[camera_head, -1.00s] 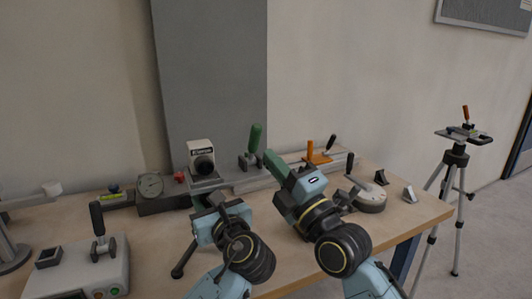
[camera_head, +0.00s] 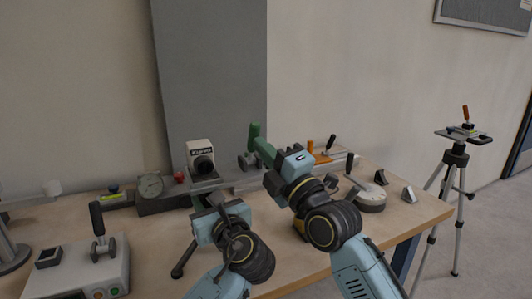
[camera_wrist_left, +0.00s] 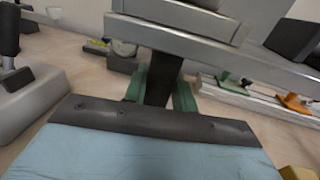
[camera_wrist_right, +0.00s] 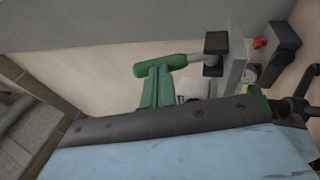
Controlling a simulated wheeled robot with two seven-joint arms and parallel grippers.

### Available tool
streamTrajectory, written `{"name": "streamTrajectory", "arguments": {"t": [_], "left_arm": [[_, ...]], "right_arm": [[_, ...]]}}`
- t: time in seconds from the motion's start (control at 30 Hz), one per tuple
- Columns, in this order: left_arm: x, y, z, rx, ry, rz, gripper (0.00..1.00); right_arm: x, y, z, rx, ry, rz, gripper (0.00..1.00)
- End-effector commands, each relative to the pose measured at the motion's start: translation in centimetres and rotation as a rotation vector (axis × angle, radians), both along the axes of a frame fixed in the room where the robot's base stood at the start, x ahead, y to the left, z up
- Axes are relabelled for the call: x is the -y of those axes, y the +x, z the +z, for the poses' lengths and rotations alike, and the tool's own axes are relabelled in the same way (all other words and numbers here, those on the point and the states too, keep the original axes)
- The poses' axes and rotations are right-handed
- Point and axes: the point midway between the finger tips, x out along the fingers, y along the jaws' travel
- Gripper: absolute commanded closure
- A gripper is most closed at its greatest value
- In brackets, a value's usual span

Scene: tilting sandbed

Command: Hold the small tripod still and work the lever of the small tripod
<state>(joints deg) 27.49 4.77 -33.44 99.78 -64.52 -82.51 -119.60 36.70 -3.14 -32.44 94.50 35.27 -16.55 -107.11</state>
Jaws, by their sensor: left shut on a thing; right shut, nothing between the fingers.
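The small tripod (camera_head: 178,271) stands on the bench, with a boxy white camera (camera_head: 199,150) on its top plate. A dark leg shows at its lower left. My left gripper (camera_head: 212,203) is shut on its dark column (camera_wrist_left: 164,84), just under the grey plate (camera_wrist_left: 205,42). The upright lever with a green handle (camera_head: 254,133) stands right of the camera and seems to belong to the tripod; its dark hub shows in the right wrist view (camera_wrist_right: 215,55). My right gripper (camera_head: 264,150) is shut and empty, its green fingers beside the handle. I cannot tell whether they touch it.
A grey box with a black lever (camera_head: 97,218) stands at the left. A dial gauge (camera_head: 150,185) is behind it. A rail with an orange clamp (camera_head: 318,157) runs along the back. A round base (camera_head: 370,197) is at the right. A tall tripod (camera_head: 456,158) stands on the floor.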

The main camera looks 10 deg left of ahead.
Motion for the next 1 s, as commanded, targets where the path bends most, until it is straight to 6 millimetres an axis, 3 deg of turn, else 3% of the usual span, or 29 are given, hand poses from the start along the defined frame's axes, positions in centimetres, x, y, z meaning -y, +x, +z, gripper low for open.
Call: {"name": "streamTrajectory", "arguments": {"t": [0.5,0.8,1.0], "left_arm": [[0.2,-0.1,-0.2,-0.005,0.0,-0.003,1.0],[0.2,-0.1,-0.2,-0.005,0.0,-0.003,1.0],[0.2,-0.1,-0.2,-0.005,0.0,-0.003,1.0]], "right_arm": [[-1.4,2.4,2.6,-0.36,-0.236,-0.011,1.0],[-2.4,3.9,3.0,-0.561,-0.361,-0.013,1.0],[-2.8,4.5,3.0,-0.602,-0.386,-0.011,1.0]]}}
